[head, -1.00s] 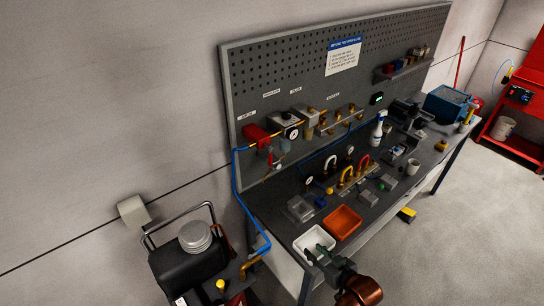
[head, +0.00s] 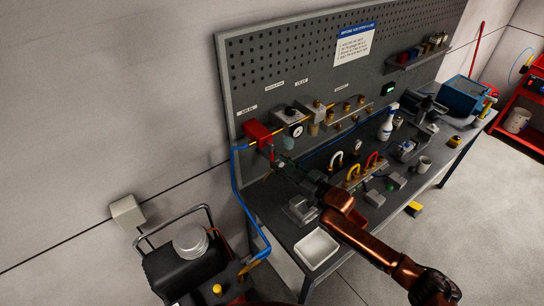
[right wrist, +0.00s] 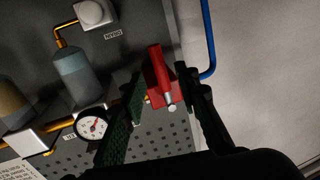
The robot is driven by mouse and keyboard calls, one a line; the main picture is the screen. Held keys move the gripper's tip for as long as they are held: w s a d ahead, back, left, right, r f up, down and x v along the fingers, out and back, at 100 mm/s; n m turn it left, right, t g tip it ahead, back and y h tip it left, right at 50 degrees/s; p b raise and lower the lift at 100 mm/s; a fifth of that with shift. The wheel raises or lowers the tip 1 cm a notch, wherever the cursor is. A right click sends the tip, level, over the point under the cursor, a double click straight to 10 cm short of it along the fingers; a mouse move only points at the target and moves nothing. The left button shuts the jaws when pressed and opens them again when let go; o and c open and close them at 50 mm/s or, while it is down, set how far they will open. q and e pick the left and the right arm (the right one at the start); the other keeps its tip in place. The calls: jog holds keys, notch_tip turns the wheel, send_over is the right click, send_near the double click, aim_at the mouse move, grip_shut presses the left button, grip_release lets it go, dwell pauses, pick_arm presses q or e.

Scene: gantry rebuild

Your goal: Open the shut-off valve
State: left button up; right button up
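The shut-off valve is a red block (head: 256,133) at the left end of the pegboard's pipe line, with the blue hose beside it. In the right wrist view the red valve (right wrist: 157,78) shows between my fingers, with a silver bolt-like end. My right gripper (head: 277,159) is just below and in front of the valve in the head view. In the right wrist view my right gripper (right wrist: 164,90) is open, one finger on each side of the red part. I cannot tell whether a finger touches it. My left gripper is out of view.
A pressure gauge (right wrist: 92,125) and a filter bowl (right wrist: 78,78) sit close beside the valve. The blue hose (head: 237,185) runs down to the black compressor (head: 178,268).

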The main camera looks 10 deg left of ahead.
aim_at(273, 159)
jog(key=x, duration=0.3)
jog(key=shift+s+r, duration=0.1)
jog(key=shift+p+x, duration=0.35)
jog(key=shift+x, duration=0.65)
jog(key=c, duration=0.5)
jog(key=shift+c, duration=1.4)
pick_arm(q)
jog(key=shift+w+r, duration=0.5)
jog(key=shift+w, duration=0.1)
pick_arm(e)
grip_shut()
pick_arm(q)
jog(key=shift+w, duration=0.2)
